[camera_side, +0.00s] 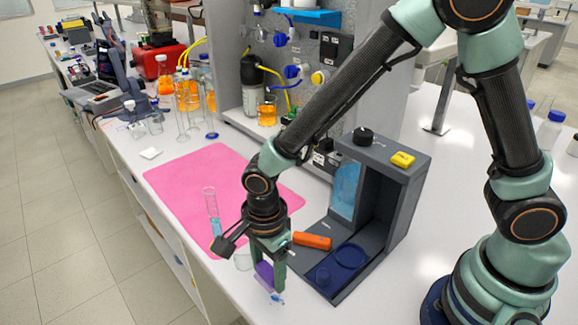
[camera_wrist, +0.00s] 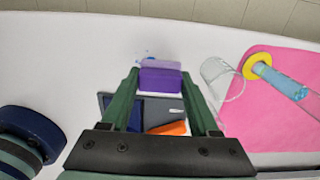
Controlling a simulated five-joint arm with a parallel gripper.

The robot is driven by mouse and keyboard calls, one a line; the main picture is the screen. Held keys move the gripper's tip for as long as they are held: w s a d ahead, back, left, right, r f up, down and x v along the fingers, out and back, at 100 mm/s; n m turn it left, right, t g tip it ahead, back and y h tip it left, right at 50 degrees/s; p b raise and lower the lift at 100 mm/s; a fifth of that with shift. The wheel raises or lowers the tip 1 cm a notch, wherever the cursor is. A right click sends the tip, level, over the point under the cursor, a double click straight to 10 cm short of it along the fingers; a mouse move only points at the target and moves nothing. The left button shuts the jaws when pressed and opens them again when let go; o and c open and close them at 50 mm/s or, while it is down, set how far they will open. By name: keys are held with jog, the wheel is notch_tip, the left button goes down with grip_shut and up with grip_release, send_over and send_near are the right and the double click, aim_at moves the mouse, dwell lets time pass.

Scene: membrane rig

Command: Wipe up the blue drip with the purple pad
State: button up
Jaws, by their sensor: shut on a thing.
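The purple pad (camera_side: 264,272) is held between the green fingers of my gripper (camera_side: 268,276), low at the front edge of the white bench. In the wrist view the pad (camera_wrist: 160,79) sits between the fingertips of my gripper (camera_wrist: 160,84), with a paler lavender layer on its far side. The blue drip (camera_side: 278,298) shows as a small patch on the bench right by the pad's lower end. In the wrist view the drip (camera_wrist: 148,56) shows as small blue spots just beyond the pad. I cannot tell whether the pad touches the bench.
A clear beaker (camera_side: 243,262) stands close beside my gripper. A clear cylinder with blue liquid (camera_side: 214,222) stands on the pink mat (camera_side: 180,185). A dark grey stand (camera_side: 400,205) with an orange object (camera_side: 312,241) is close on the right. The bench edge is near.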

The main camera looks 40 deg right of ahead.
aim_at(283, 305)
notch_tip(283, 305, down, 4)
jog(key=shift+r, duration=0.25)
jog(key=shift+s+f, duration=0.15)
jog(key=shift+s, duration=1.7)
jog(key=shift+w, duration=1.6)
jog(key=shift+w+r, duration=0.15)
jog(key=shift+r, duration=0.45)
jog(key=shift+w+r, duration=0.15)
jog(key=shift+r, duration=3.25)
jog(key=shift+f, duration=0.2)
